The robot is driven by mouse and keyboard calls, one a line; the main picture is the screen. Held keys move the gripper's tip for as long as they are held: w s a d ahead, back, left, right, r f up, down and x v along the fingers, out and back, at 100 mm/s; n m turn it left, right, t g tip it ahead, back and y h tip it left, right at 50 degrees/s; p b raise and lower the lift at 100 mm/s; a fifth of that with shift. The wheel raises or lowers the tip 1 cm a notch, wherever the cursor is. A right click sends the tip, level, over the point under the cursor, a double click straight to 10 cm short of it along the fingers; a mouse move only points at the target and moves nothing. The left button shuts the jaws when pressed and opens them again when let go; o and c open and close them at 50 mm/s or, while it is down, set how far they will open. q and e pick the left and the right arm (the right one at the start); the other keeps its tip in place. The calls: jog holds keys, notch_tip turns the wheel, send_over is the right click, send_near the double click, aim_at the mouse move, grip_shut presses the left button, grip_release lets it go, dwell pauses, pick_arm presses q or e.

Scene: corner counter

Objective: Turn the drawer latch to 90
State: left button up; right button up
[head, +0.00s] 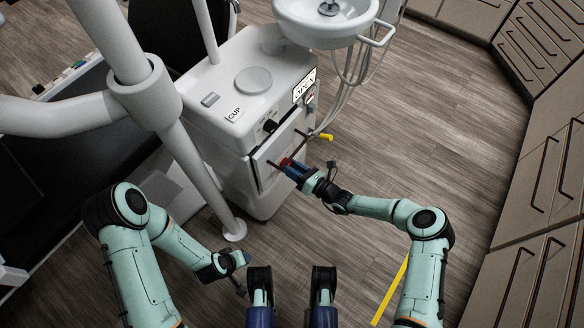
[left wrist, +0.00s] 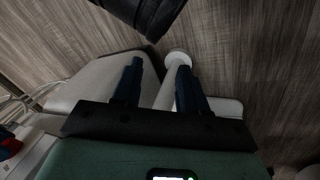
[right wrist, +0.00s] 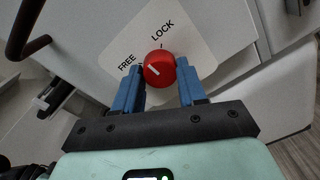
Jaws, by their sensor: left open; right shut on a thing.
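The drawer latch is a round red knob (right wrist: 160,68) on a pale plate marked FREE to its left and LOCK above it. A white line on the knob's face slants, its direction lying between neither label clearly. My right gripper (right wrist: 161,82) has its blue fingers closed on either side of the knob. In the head view, the red knob (head: 284,161) shows just past my right gripper's tips (head: 289,167), on the front of the white cabinet (head: 225,100). My left gripper (left wrist: 157,78) is open and empty, low over the floor left of centre.
A dark bar handle (right wrist: 28,30) is beside the latch plate. A basin (head: 328,15) with hanging hoses is above. A white pole (head: 205,165) stands left.

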pick_arm(q)
jog(key=shift+g, duration=0.5)
jog(key=shift+s+a+f+b, duration=0.3)
jog(key=shift+s+f+b, duration=0.35)
jog(key=shift+f, duration=0.35)
jog(key=shift+s+a+f+b, duration=0.25)
jog(key=shift+s+f+b, duration=0.3)
jog(key=shift+f, duration=0.4)
pick_arm(e)
jog(key=shift+m, duration=4.5)
pick_arm(q)
jog(key=shift+s, duration=0.1)
pick_arm(e)
jog(key=o, duration=1.1)
jog(key=shift+c, duration=0.2)
jog(key=shift+d, duration=0.1)
